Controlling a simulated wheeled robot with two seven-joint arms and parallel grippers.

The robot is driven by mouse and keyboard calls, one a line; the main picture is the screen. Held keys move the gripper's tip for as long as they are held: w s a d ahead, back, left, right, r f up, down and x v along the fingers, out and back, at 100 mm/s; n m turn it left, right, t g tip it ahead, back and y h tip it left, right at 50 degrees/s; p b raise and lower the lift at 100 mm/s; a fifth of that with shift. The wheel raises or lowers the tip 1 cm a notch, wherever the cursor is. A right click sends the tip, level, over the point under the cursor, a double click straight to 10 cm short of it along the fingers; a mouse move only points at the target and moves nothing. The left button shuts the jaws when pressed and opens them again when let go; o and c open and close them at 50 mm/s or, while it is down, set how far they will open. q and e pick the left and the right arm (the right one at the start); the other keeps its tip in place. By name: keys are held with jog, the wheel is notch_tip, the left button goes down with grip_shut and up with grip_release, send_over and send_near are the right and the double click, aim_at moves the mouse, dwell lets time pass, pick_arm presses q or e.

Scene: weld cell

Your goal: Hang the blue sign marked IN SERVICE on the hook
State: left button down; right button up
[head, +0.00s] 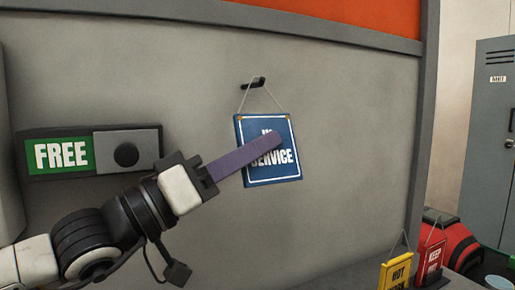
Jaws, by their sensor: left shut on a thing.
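The blue sign (258,172) with white lettering is in the middle of the head view, in front of the grey wall panel and slightly tilted. "SERVICE" is readable; the word above it is partly covered by my finger. Its thin cord rises from both top corners to the small black hook (259,82) on the panel. The cord's top meets the hook in the picture; I cannot tell whether it bears the sign's weight. My left gripper (272,141), with purple fingers, is shut on the sign across its face. My right gripper is out of view.
A green FREE slider plate (62,154) with a black knob (126,154) is on the panel at left. A yellow sign (397,272) and a red sign (431,260) are at lower right. A grey locker (490,140) stands at far right. The panel around the hook is clear.

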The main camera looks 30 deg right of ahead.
pick_arm(q)
jog(key=c, duration=1.8)
grip_release()
